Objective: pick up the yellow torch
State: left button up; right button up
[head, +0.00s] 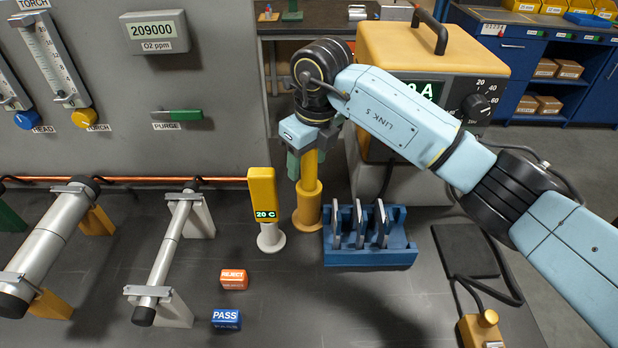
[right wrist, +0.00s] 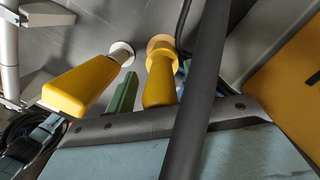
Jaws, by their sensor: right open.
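The yellow torch (head: 308,190) stands upright on the bench on a round yellow foot. It also shows in the right wrist view (right wrist: 159,80). My right gripper (head: 305,166) is open at the upper end of the torch, pointing down. One green finger (right wrist: 123,98) shows to the left of the torch, apart from it in the right wrist view. The other finger is mostly hidden, and I cannot tell whether either finger touches the torch. My left gripper is not in view.
A yellow meter reading 20 C (head: 263,193) stands close left of the torch. A blue rack (head: 370,257) with upright plates is close right. A yellow power unit (head: 430,50) stands behind my arm. REJECT (head: 234,279) and PASS (head: 226,319) blocks lie in front, with bare bench around them.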

grip_shut()
jog(key=shift+r, duration=0.1)
dwell(0.3)
